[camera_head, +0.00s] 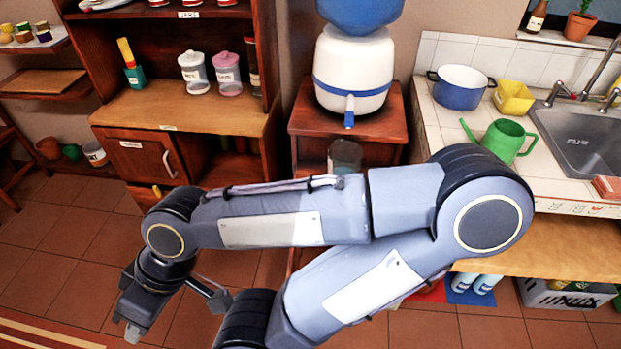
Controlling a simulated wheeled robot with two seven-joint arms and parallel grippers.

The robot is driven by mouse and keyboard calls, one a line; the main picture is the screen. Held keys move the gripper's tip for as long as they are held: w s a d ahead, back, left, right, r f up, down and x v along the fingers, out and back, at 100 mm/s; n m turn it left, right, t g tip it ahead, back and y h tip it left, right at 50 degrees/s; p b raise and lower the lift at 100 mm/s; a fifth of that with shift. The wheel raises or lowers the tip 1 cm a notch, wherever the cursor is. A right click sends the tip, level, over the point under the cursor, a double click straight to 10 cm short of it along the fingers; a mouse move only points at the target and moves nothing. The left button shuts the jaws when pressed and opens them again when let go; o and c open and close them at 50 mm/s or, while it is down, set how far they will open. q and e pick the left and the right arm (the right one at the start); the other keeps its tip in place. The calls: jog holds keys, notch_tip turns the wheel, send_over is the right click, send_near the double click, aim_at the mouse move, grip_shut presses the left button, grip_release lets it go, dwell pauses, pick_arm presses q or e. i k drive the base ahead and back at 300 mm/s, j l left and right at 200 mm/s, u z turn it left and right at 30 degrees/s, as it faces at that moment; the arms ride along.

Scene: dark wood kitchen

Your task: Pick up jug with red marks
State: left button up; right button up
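No jug with clear red marks shows in the head view. A grey see-through container (345,153) stands in front of the small cabinet under the water dispenser. My arm hides its lower part, and I cannot tell if it is a jug or has marks. My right arm bends at an elbow on the right and reaches across to the left. My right gripper (136,318) hangs low at the lower left over the tiled floor, away from the container. Its finger gap is not clear, and I see nothing held. My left gripper is not in view.
A water dispenser (354,72) stands on a wooden cabinet. A shelf unit (190,108) holds two lidded jars. On the right counter are a blue pot (461,92), a yellow container (513,98), a green watering can (503,141) and a sink (585,140). The left floor is mostly clear.

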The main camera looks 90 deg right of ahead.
aim_at(344, 157)
jog(key=i+l+z, duration=0.15)
jog(key=i+z, duration=0.15)
jog(key=z, duration=0.2)
jog(key=i+z, duration=0.3)
jog(key=z, duration=0.15)
jog(key=i+z, duration=0.3)
jog(key=z, duration=0.2)
jog(key=i+j+z, duration=0.25)
jog(key=z, duration=0.2)
jog(key=i+l+z, duration=0.1)
jog(key=i+z, duration=0.15)
jog(key=z, duration=0.25)
jog(key=i+z, duration=0.25)
jog(key=z, duration=0.25)
jog(key=i+j+z, duration=0.15)
jog(key=z, duration=0.3)
jog(key=i+j+z, duration=0.25)
jog(key=z, duration=0.25)
jog(key=i, duration=0.05)
